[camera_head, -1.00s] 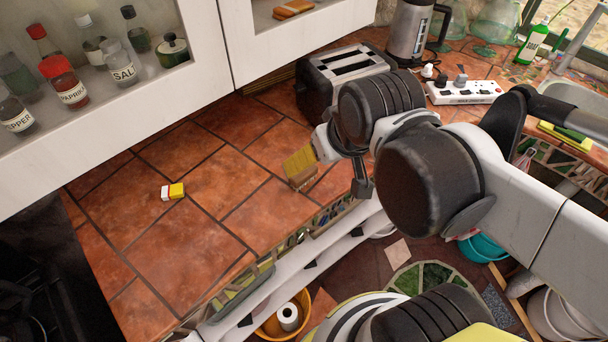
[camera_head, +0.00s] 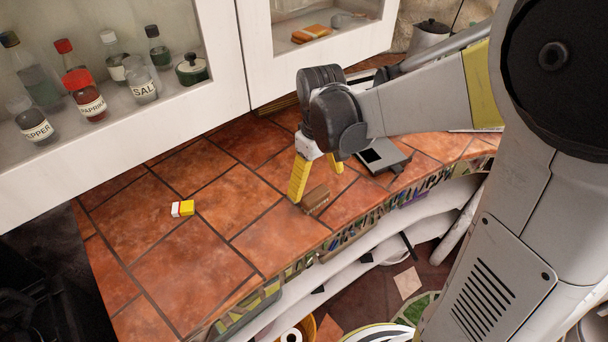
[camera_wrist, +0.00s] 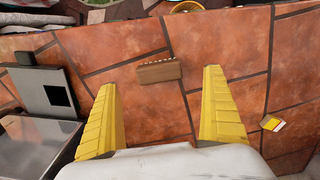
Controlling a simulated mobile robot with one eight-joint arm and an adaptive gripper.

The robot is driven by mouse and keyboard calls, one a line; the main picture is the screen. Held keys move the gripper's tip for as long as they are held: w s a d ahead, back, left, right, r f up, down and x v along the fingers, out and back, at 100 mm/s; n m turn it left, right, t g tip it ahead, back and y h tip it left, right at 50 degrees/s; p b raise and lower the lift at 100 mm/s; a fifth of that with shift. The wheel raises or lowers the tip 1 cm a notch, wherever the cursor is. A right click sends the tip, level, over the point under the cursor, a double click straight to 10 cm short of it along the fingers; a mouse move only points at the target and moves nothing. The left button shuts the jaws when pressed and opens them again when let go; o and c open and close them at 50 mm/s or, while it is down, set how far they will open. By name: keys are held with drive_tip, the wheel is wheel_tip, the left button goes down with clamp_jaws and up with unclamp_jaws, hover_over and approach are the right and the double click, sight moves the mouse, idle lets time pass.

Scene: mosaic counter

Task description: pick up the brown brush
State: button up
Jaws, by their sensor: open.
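The brown brush (camera_head: 316,199) lies on the tiled counter near its front edge. In the wrist view the brush (camera_wrist: 158,72) shows as a brown block with a row of light dots along its far edge. My gripper (camera_head: 317,186) has two yellow fingers, spread apart and pointing down. In the head view it is just behind and above the brush. In the wrist view the brush appears beyond and between the fingertips of my gripper (camera_wrist: 160,80), with clear gaps on both sides. Nothing is held.
A small yellow-and-white box (camera_head: 183,208) lies to the left on the counter. A flat grey object with a black square (camera_head: 392,158) lies to the right of my gripper. White cabinets (camera_head: 210,95) hang above the back of the counter. The left tiles are mostly clear.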

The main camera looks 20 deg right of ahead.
sight(315, 194)
drive_tip(key=f+b, duration=0.1)
drive_tip(key=f, duration=0.1)
drive_tip(key=f+b, duration=0.1)
drive_tip(key=f, duration=0.1)
drive_tip(key=f+b, duration=0.1)
drive_tip(key=f, duration=0.2)
drive_tip(key=shift+w+f, duration=0.1)
drive_tip(key=shift+w, duration=0.15)
drive_tip(key=c, duration=1.4)
drive_tip(key=shift+r, duration=0.2)
wheel_tip(315, 194, up, 4)
drive_tip(key=shift+r+p, duration=0.1)
drive_tip(key=shift+p, duration=1.05)
drive_tip(key=s+d+r+p, duration=0.1)
drive_tip(key=s+d+r, duration=0.1)
drive_tip(key=d, duration=0.1)
drive_tip(key=s+d+r+p, duration=0.1)
drive_tip(key=s+d+r, duration=0.1)
drive_tip(key=d, duration=0.1)
drive_tip(key=s+d+r+p, duration=0.2)
drive_tip(key=d, duration=0.2)
drive_tip(key=shift+r, duration=0.35)
drive_tip(key=o, duration=0.5)
drive_tip(key=shift+c, duration=1.2)
